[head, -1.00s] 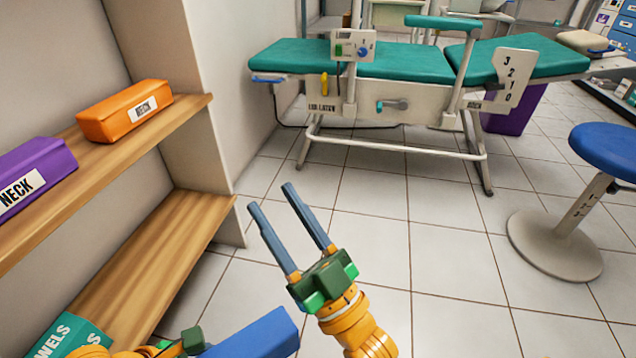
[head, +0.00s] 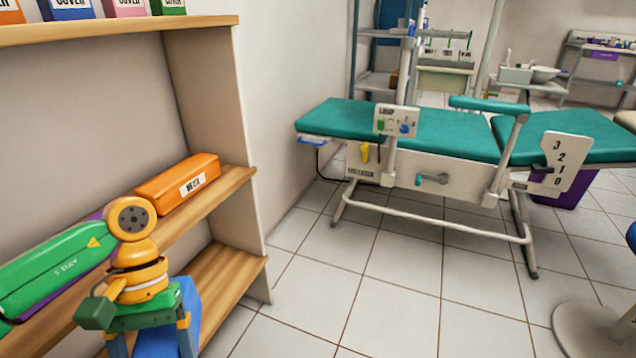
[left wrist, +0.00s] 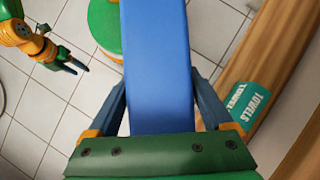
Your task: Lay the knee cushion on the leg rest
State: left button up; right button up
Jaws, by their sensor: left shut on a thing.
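The blue knee cushion (left wrist: 155,65) is a long padded block, held between the two fingers of my left gripper (left wrist: 160,108). In the head view my left gripper (head: 150,340) is at the lower left in front of the shelf, with the blue cushion (head: 190,295) partly hidden behind it.
A wooden shelf (head: 225,190) stands at the left with an orange neck cushion (head: 180,189) on it. A towels pack (left wrist: 247,102) lies on a lower board. A control box (head: 396,121) stands at the chair's near side. Tiled floor (head: 370,290) before the chair is clear.

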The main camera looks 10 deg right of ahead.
aim_at(354, 117)
jog(key=i+l+z, duration=0.2)
jog(key=i+z, duration=0.55)
jog(key=i, duration=0.15)
jog(key=i+j+z, duration=0.1)
jog(key=i+z, duration=0.3)
jog(key=i, duration=0.1)
